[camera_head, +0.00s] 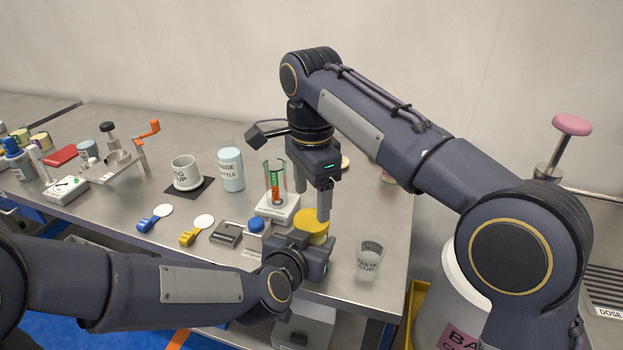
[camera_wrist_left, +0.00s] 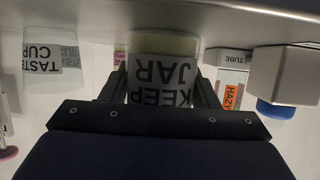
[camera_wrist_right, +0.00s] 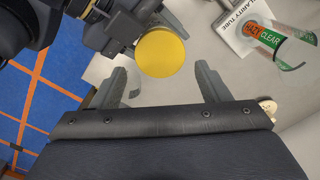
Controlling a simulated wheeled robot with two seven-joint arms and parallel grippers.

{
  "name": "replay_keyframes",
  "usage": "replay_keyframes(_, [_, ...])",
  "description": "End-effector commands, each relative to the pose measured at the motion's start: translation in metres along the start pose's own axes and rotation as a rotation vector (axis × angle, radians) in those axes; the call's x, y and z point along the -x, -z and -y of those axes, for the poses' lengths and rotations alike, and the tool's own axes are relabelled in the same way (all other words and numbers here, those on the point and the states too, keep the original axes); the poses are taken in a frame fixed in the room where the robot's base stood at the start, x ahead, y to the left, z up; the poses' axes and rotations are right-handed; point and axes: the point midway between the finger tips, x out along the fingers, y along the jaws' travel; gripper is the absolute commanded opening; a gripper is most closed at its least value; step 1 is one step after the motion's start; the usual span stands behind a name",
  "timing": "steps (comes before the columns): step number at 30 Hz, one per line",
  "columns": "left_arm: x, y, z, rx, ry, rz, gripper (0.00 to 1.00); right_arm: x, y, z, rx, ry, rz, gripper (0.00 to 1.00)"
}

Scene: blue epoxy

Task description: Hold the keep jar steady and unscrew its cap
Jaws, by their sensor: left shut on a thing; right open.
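The keep jar stands on the bench, and its yellow cap (camera_head: 312,221) shows on top. In the left wrist view the jar's "KEEP JAR" label (camera_wrist_left: 160,80) appears upside down between my left fingers. My left gripper (camera_head: 308,248) is shut on the jar's body from the side. The cap is out of sight in that view. My right gripper (camera_head: 312,202) is open, pointing down above the cap. In the right wrist view the round cap (camera_wrist_right: 161,52) lies between and just beyond the open fingertips, with no clear contact seen.
The clarity tube (camera_head: 275,184) on its white stand is close behind-left of the jar. A clear taste cup (camera_head: 369,259) stands to the right, near the bench edge. A rinse bottle (camera_head: 231,170), mug (camera_head: 186,173) and colored scoops (camera_head: 196,231) lie further left.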

Motion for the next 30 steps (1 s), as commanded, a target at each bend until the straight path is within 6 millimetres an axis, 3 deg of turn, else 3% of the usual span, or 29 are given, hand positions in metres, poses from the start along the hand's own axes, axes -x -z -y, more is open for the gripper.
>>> replay_keyframes(9, [0.0, 0.0, 0.0, 0.0, 0.0, 0.0, 0.0, -0.042, 0.0, 0.0, 0.002, 0.0, 0.001, 0.69])
replay_keyframes(20, [0.0, 0.0, 0.0, 0.0, 0.0, 0.0, 0.0, -0.048, 0.0, 0.0, 0.002, 0.002, 0.001, 0.69])
replay_keyframes(29, [0.0, 0.0, 0.0, 0.0, 0.0, 0.0, 0.0, -0.048, 0.0, 0.0, 0.001, 0.002, 0.001, 0.32])
replay_keyframes(30, [0.0, 0.0, 0.0, 0.0, 0.0, 0.0, 0.0, -0.048, 0.0, 0.0, 0.001, 0.002, 0.001, 0.32])
